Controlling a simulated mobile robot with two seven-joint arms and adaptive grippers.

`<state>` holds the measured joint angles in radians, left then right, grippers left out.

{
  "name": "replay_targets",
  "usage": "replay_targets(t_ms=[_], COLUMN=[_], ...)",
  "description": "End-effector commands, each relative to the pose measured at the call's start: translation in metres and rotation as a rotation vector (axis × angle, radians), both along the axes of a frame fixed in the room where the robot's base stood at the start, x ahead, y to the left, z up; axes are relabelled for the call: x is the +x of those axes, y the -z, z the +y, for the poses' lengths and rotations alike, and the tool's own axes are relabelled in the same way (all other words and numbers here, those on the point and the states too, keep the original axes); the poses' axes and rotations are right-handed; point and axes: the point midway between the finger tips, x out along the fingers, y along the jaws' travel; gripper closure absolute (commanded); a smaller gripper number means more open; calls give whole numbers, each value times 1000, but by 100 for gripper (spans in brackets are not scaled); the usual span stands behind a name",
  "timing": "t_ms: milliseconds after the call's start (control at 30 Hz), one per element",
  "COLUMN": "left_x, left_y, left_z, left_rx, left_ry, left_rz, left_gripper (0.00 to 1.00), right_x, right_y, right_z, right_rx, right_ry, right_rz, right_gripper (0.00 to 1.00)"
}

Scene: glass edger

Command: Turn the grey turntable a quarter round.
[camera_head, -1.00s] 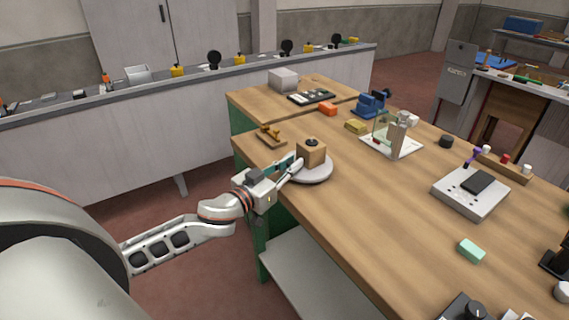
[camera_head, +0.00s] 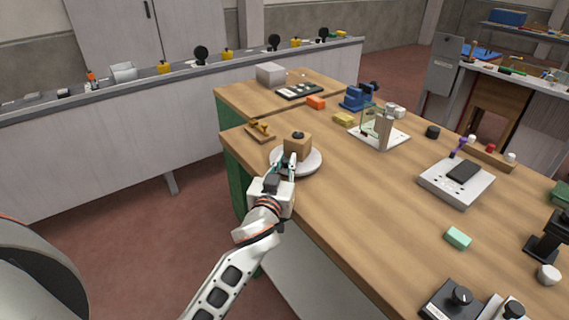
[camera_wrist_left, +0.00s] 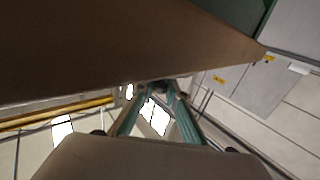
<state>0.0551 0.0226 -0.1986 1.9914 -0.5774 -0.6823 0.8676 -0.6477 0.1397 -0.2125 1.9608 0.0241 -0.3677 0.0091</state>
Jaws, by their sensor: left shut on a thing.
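The grey turntable (camera_head: 312,165) is a pale round disc near the left edge of the wooden table. A tan block (camera_head: 297,147) with a black knob on top stands upright on it. My left gripper (camera_head: 292,163) is at the near side of the disc, right against the front of the block. It is shut on a part of the turntable that its fingers mostly hide. In the left wrist view the teal fingers (camera_wrist_left: 160,95) close in on a small dark thing, and a large brown surface fills the top. My right gripper is not in view.
A small wooden piece with brass-coloured parts (camera_head: 260,132) lies left of the turntable. The tabletop right of the turntable is bare.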

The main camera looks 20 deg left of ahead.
Motion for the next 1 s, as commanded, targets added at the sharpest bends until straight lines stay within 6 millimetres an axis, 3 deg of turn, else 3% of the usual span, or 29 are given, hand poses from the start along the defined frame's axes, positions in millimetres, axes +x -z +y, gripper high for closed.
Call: replay_targets(t_ms=[233, 833, 867, 1000], left_x=[0, 0, 0, 0], left_y=[0, -2, -2, -2], left_z=[0, 0, 0, 0], left_rx=[-1, 1, 1, 1], left_ry=[-54, -73, -73, -73], left_rz=[-1, -4, -4, -3], left_gripper=[100, 100, 81, 78], right_x=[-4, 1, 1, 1], right_y=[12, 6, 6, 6], right_z=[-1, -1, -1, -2], right_rx=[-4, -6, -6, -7], right_ry=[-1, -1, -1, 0], right_rz=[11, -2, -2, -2], right_gripper=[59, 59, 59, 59])
